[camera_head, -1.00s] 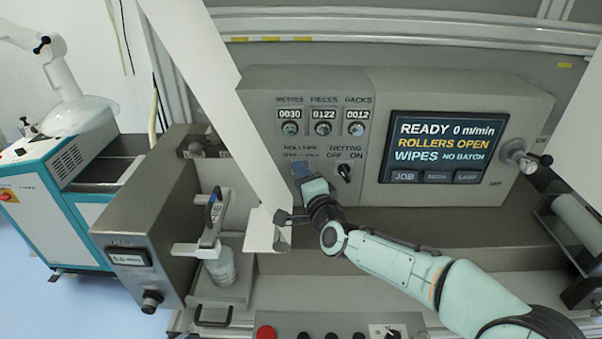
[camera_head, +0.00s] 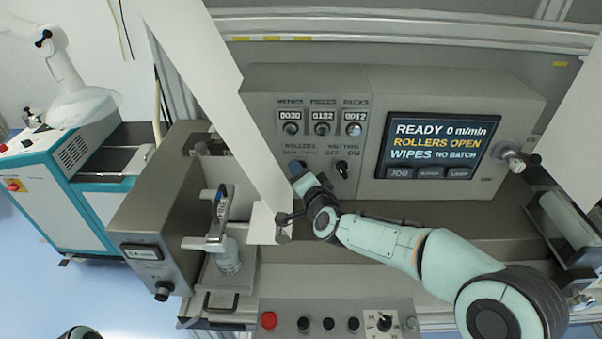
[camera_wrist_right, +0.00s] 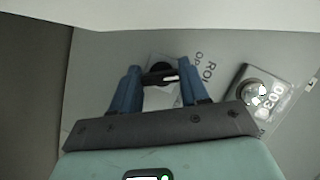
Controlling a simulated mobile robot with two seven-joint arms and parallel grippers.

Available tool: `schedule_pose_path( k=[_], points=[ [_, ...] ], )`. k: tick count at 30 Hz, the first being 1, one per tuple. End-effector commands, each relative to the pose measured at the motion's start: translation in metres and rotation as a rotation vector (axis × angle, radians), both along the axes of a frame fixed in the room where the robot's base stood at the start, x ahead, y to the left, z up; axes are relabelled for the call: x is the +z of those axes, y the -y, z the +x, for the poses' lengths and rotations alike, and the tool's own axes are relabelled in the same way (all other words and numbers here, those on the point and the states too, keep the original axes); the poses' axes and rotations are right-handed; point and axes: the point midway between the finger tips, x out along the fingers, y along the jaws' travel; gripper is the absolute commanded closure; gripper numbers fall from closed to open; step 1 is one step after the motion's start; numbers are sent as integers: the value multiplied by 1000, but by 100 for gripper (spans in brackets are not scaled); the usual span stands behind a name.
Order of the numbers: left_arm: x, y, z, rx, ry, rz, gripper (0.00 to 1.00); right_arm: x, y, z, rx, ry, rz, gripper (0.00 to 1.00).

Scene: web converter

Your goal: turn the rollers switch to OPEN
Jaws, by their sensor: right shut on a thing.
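The rollers switch (camera_wrist_right: 161,78) is a dark knob with a pale mark, on the grey panel (camera_head: 258,82) beside the lettering ROLLERS. My right gripper (camera_head: 297,170) is at this switch and hides it in the head view. In the right wrist view its two blue fingers (camera_wrist_right: 160,88) are on either side of the knob, shut on it. The screen (camera_head: 436,143) reads READY 0 m/min, ROLLERS OPEN, WIPES NO BATCH. My left gripper is out of view.
The wetting switch (camera_head: 342,168) is just right of my right gripper. Three counters with knobs (camera_head: 322,128) sit above. A white web (camera_head: 215,95) runs down close to the left. A button box (camera_head: 345,304) with a red button (camera_head: 268,320) stands in front, below my right arm.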

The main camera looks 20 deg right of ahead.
Motion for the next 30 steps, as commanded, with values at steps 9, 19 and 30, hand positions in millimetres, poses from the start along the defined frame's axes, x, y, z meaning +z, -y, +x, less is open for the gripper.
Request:
schedule_pose_path(
  k=[9,19,30],
  points=[
    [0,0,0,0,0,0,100,2,1,0,-1,4,-2,30],
    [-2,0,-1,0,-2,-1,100,1,1,-4,0,2,-1,30],
    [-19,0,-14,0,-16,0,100,14,5,-73,0,5,-1,30]
  ],
)
